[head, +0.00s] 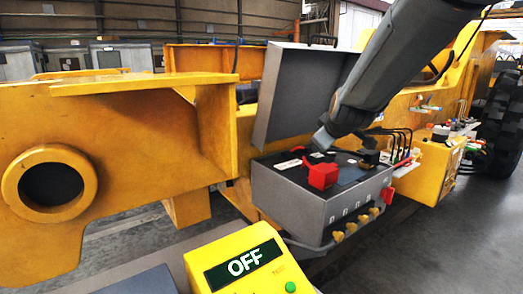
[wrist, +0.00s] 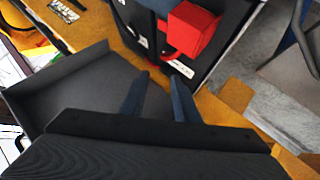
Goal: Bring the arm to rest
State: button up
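My gripper (head: 322,140) hangs at the end of my grey arm, just above the open grey control box (head: 302,208). In the wrist view, its two dark blue fingers (wrist: 160,84) stand apart with nothing between them. A red block-shaped part (head: 322,176) sits on the box's black top panel, just below the gripper. It also shows in the wrist view (wrist: 192,30), beyond the fingertips. I cannot tell whether the gripper touches anything.
The box's grey lid (head: 300,92) stands raised behind the panel, close to my arm. A yellow machine frame (head: 120,135) fills the left. A yellow unit (head: 248,262) reading "OFF", with a green button, is in front. A large tyre (head: 503,120) is at far right.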

jog(key=s+f+m+g, duration=0.3)
jog(key=s+f, duration=0.5)
jog(key=s, duration=0.2)
jog(key=s+f+m+g+b, duration=0.1)
jog(key=s+f+m+g, duration=0.1)
jog(key=s+f, duration=0.5)
jog(key=s+d+f+m+g+b, duration=0.1)
jog(key=s+f+m+g, duration=0.2)
jog(key=s+f, duration=0.5)
jog(key=shift+s+f+m+g, duration=0.2)
jog(key=shift+s+g, duration=0.25)
jog(key=shift+s, duration=1.2)
jog(key=shift+s+f+m+g, duration=0.15)
jog(key=shift+s+g, duration=0.3)
jog(key=shift+s, duration=1.15)
jog(key=shift+w, duration=0.1)
